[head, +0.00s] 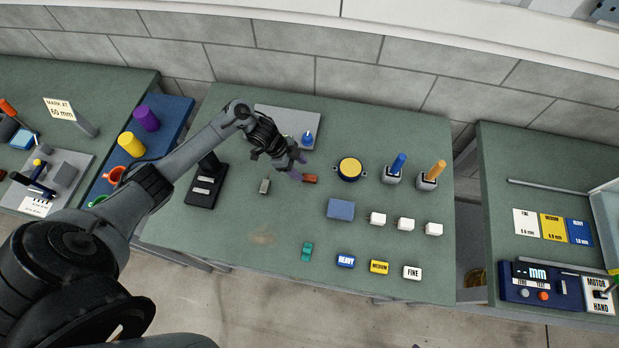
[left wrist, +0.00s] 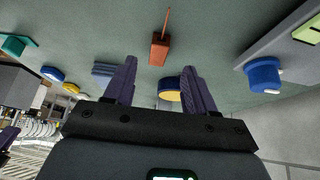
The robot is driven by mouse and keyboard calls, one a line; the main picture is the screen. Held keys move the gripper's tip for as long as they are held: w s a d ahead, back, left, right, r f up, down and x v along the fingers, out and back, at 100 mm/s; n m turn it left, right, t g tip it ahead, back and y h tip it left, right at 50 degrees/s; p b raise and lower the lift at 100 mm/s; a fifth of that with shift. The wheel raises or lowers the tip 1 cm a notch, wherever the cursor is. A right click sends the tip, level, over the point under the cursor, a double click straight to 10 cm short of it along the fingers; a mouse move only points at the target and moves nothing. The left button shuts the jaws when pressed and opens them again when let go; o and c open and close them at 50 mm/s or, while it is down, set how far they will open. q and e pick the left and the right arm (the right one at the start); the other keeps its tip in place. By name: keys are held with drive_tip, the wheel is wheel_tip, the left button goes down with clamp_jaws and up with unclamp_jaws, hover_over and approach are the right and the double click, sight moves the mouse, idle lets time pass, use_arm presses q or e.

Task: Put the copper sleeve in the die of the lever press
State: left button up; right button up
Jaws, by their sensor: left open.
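My left gripper (head: 297,167) is open and empty over the middle table, its purple fingers low near a reddish-brown block (head: 310,179). In the left wrist view this block (left wrist: 160,50) has a thin rod sticking out and lies beyond the gap between the two fingertips (left wrist: 159,68), apart from them. I cannot make out a copper sleeve for certain. A black device with an upright part (head: 205,190) stands left of the gripper; I cannot tell whether it is the lever press. My right gripper is not in view.
A grey plate (head: 275,112) with a blue knob-like part (head: 307,139) lies behind the gripper. A yellow-topped round pot (head: 349,169), a blue block (head: 341,210) and several white blocks (head: 406,224) stand to the right. A small grey block (head: 264,187) lies left of the fingers. The front-left tabletop is mostly clear.

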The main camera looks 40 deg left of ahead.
sight(309, 177)
use_arm(q)
drive_tip(key=x, duration=0.4)
drive_tip(key=shift+d+r, duration=0.2)
drive_tip(key=shift+d, duration=0.05)
drive_tip(key=shift+w+d+f, duration=0.1)
drive_tip(key=shift+d+f, duration=0.1)
drive_tip(key=shift+f, duration=0.35)
clamp_jaws()
